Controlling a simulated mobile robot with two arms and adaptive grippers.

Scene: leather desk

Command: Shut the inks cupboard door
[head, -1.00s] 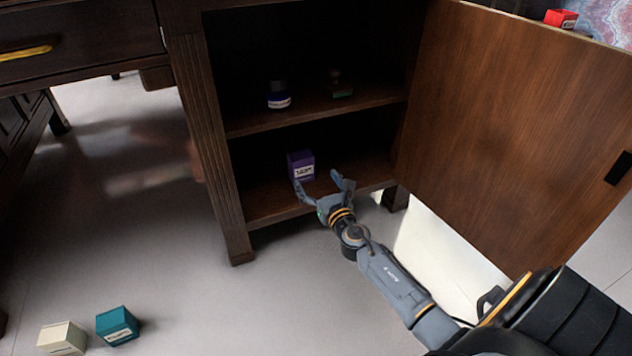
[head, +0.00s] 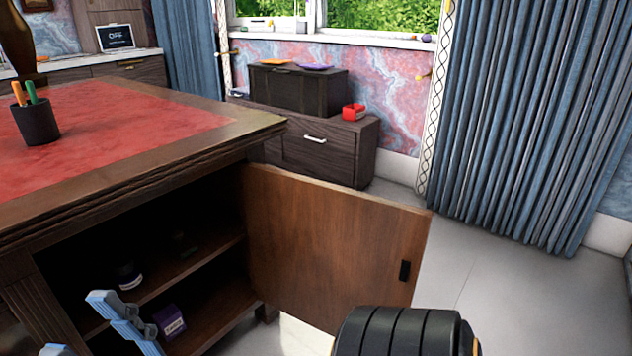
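The cupboard door (head: 325,245) is a brown wooden panel that stands wide open, hinged at the desk's right corner. A small black handle (head: 404,271) sits near its free edge. The open cupboard has a shelf (head: 200,262) and dark insides. My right gripper (head: 76,325) shows at the lower left, in front of the cupboard opening and partly cut off by the picture's bottom edge. Its blue-grey fingers are apart, and I see nothing between them. It is left of the door and not touching it. My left gripper is out of view.
A dark bottle (head: 128,277) stands on the shelf, and a purple box (head: 170,321) sits below. The red-topped desk (head: 120,115) holds a pen cup (head: 36,122). Free floor (head: 510,290) lies right of the door; a low cabinet (head: 330,150) stands behind.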

